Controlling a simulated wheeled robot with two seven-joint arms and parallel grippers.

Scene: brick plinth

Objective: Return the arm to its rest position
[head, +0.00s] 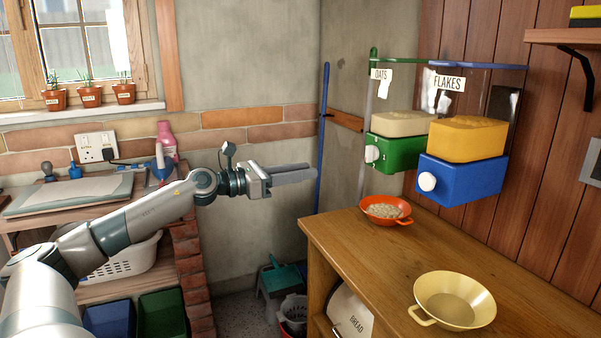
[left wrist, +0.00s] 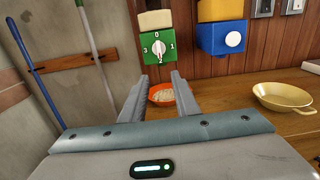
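My left arm comes in from the left in the head view, stretched out to the right. My left gripper (head: 293,173) hangs in free air in front of the grey wall, left of the wooden counter. In the left wrist view the two fingers of the left gripper (left wrist: 161,88) stand apart with nothing held between them. An orange bowl (left wrist: 162,93) with oats shows beyond the gap; it is on the counter in the head view (head: 386,210). My right gripper is in neither view.
The wooden counter (head: 400,262) also holds an empty yellow bowl (head: 455,299). Above it hang a green oats dispenser (head: 397,155) and a blue flakes dispenser (head: 460,180). A blue pole (head: 322,140) leans in the corner. A brick plinth (head: 190,265) stands at left.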

